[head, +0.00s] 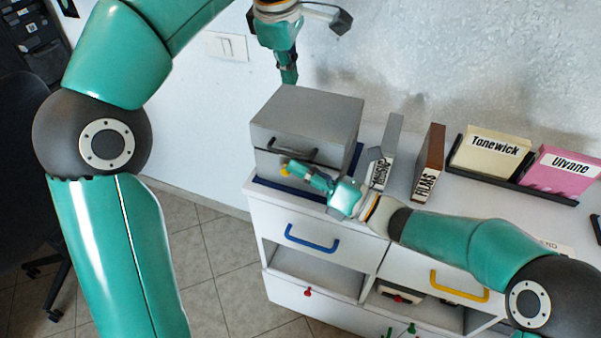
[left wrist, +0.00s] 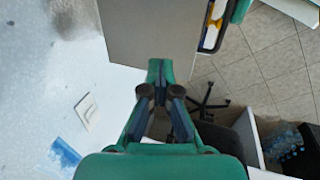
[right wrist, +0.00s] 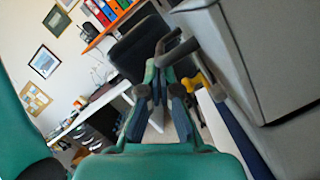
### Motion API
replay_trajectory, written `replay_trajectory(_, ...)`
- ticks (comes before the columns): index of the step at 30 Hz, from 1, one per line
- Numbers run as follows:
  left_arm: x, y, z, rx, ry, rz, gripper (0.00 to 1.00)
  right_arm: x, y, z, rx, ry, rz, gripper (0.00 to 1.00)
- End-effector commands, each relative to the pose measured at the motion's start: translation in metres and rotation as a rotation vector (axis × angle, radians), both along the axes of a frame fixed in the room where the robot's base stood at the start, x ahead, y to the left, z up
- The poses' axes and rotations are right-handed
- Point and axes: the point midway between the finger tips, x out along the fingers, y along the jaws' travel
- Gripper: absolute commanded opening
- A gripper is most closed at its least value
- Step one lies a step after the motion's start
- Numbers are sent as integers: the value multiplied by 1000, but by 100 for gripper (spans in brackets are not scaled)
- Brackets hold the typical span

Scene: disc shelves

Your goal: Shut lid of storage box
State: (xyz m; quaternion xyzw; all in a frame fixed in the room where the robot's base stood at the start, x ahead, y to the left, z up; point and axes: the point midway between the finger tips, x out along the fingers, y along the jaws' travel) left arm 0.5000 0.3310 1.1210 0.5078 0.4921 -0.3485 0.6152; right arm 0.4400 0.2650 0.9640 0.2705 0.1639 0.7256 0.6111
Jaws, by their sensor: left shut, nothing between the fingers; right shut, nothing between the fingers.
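The grey storage box (head: 305,118) stands on the left end of the white cabinet. Its lid looks down, with a seam below it on the front; I cannot tell whether it is fully closed. A dark handle (head: 300,150) is on the front. My left gripper (head: 289,76) is shut and empty, pointing down near the box's back top edge. The box's top (left wrist: 150,30) lies just beyond its fingertips (left wrist: 160,68) in the left wrist view. My right gripper (head: 292,168) is shut and empty before the box front, close to the handle (right wrist: 180,48); contact is unclear.
A grey binder (head: 387,145) and a brown binder (head: 428,160) stand right of the box. A dark rack (head: 510,183) holds the Tonewick and Ulvane boxes. The cabinet below has a blue drawer handle (head: 312,240) and a yellow one (head: 458,288). The wall is close behind.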

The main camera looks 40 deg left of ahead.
Motion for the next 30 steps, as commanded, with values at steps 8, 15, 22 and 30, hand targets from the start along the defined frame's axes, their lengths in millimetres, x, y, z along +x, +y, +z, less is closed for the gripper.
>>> replay_trajectory(8,0,0,0,0,0,0,3,0,0,1,0,1,0,0)
replay_trajectory(15,0,0,0,0,0,0,35,0,0,1,0,1,0,0)
replay_trajectory(22,0,0,0,0,0,0,35,0,0,1,0,1,0,0)
replay_trajectory(30,-4,-2,18,0,-3,-1,35,0,0,1,0,1,0,0)
